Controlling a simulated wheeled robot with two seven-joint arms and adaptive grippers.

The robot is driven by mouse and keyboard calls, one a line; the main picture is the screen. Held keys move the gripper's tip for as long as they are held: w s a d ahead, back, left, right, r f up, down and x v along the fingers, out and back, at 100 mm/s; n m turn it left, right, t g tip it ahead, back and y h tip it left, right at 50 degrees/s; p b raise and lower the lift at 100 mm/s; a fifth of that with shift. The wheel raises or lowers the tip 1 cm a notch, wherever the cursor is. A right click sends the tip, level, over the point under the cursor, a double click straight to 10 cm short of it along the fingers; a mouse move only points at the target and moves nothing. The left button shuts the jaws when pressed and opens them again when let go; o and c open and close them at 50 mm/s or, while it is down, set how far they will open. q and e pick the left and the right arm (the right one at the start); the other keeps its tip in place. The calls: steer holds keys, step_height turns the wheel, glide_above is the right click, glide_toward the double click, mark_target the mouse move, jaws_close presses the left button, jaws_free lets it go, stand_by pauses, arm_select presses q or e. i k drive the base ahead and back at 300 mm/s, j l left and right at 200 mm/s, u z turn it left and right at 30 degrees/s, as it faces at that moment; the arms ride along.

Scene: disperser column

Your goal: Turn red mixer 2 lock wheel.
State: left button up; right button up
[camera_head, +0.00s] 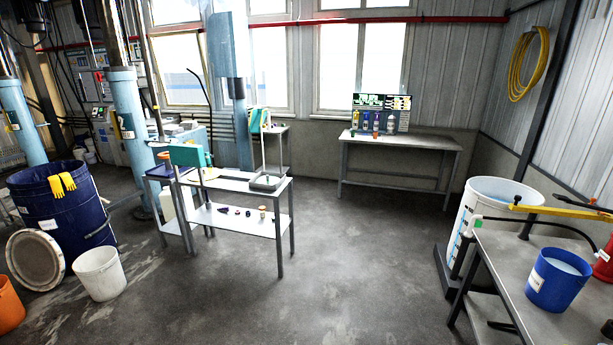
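Two light blue mixer columns stand at the left: a nearer one at the left edge (20,125) and another to its right (133,165). The right one carries a dark label that seems to read 2 (126,126). I cannot make out a red lock wheel on either column; it may be hidden or too small to tell. Neither of my grippers is in view.
A dark blue drum (75,215) with yellow gloves, a white bucket (100,272) and an orange bucket (8,305) stand before the columns. A metal table (240,185) stands mid-room. A workbench (490,260) with a blue bucket (557,280) is at right. The central floor is clear.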

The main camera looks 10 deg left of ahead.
mark_target(98, 77)
steer(key=j+z, duration=0.1)
steer(key=j, duration=4)
steer(key=i+j+u, duration=0.1)
steer(key=j, duration=1.7)
steer(key=j+u, duration=0.2)
steer(key=j, duration=0.4)
steer(key=i+j+u, duration=0.2)
steer(key=j, duration=0.35)
steer(key=j+u, duration=0.45)
steer(key=j, duration=1.4)
steer(key=k+j, duration=0.15)
steer(key=j, duration=0.85)
steer(key=k+z, duration=0.05)
